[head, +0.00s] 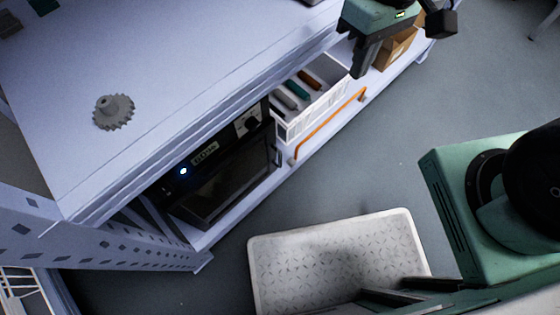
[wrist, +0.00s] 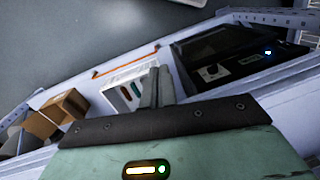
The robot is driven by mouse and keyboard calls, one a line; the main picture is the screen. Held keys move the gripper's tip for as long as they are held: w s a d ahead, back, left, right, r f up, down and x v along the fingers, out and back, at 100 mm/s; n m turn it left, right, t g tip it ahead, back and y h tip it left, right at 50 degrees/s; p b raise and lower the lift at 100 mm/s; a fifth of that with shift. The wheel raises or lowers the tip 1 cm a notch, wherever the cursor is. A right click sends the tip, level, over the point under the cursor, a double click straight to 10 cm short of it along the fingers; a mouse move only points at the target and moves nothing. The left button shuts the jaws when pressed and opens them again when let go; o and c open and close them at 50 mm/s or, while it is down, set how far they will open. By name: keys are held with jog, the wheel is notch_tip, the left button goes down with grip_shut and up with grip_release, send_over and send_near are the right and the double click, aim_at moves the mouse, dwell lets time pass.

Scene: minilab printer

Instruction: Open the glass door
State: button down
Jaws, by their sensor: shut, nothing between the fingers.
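A black printer (head: 205,160) with a lit blue light and a knob stands on the shelf under the worktop. Its dark glossy panel (head: 230,188), which looks like the glass door, is on the front below the knob; I cannot tell whether it is fully closed. In the wrist view the printer (wrist: 232,68) is at the right, with the dark panel (wrist: 205,45) on its far side. My gripper (head: 358,70) is at the top of the head view, apart from the printer and door. In the wrist view its fingers (wrist: 157,82) are together and empty.
A white bin (head: 318,105) with coloured items stands beside the printer, behind an orange rail (head: 330,127). Cardboard boxes (head: 395,48) are further along the shelf. A grey gear (head: 113,111) lies on the worktop (head: 190,60). A pale textured platform (head: 330,260) is on the otherwise open floor.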

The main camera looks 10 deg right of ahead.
jog(key=w+d+f+m+g+y+b, duration=0.1)
jog(key=w+d+f+b, duration=0.15)
jog(key=f+b, duration=0.85)
jog(key=w+d+f+m+g+b, duration=0.1)
jog(key=w+d+f+b, duration=0.15)
jog(key=f+b, duration=0.75)
jog(key=w+a+f+n+g+y+p, duration=0.1)
jog(key=w+a+f+g+y, duration=0.1)
jog(key=a+f+y, duration=0.4)
jog(key=w+a+f+n+g+y+p, duration=0.1)
jog(key=w+a+f+g+y, duration=0.15)
jog(key=f+y, duration=0.7)
jog(key=s+a+f+h+b, duration=0.1)
jog(key=s+a+b, duration=0.3)
jog(key=a, duration=0.4)
jog(key=shift+b, duration=0.35)
jog(key=shift+s+d, duration=0.1)
jog(key=shift+s, duration=0.05)
